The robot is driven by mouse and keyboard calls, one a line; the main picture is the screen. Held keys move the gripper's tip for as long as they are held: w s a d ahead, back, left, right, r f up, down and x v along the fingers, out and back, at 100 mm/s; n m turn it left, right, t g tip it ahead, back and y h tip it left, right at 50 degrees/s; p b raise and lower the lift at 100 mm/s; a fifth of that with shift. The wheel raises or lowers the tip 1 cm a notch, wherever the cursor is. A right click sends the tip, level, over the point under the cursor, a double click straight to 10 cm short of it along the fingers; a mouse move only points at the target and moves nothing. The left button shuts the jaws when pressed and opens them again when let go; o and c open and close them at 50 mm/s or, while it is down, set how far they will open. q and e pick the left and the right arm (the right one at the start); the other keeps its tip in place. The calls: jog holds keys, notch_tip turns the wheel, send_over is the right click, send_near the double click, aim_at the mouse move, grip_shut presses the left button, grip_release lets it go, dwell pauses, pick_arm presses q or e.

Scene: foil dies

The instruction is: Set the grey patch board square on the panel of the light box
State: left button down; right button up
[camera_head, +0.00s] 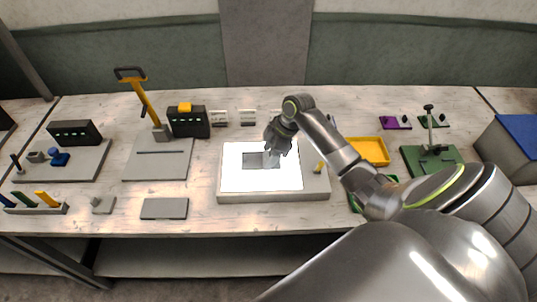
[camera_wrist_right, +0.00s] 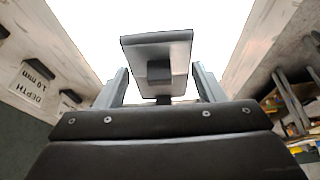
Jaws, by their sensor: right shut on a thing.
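The light box (camera_head: 225,190) stands in the middle of the bench, its white panel (camera_head: 285,180) brightly lit. The grey patch board (camera_head: 251,160) is over the panel, left of its middle and partly hidden by my gripper. My right gripper (camera_head: 272,150) is shut on the board from above. In the right wrist view the grey board (camera_wrist_right: 135,50) shows with a dark block on it, between the two fingers (camera_wrist_right: 160,88). The board looks slightly turned against the gripper there. I cannot tell whether it touches the panel. My left gripper is not in view.
A yellow knob (camera_head: 319,167) sits on the light box's right side. A grey plate (camera_head: 164,208) and a small grey block (camera_head: 103,205) lie to the left. A yellow tray (camera_head: 370,151) and green base (camera_head: 430,160) are right.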

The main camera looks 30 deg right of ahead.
jog(key=shift+f, duration=0.8)
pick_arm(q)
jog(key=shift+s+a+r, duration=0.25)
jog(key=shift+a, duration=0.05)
pick_arm(e)
jog(key=shift+d, duration=0.1)
jog(key=shift+f, duration=0.1)
jog(key=shift+f, duration=0.1)
jog(key=o, duration=1)
pick_arm(q)
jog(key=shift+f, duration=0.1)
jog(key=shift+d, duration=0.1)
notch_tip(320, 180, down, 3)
jog(key=b, duration=0.3)
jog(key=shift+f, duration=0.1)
pick_arm(e)
jog(key=v, duration=1.2)
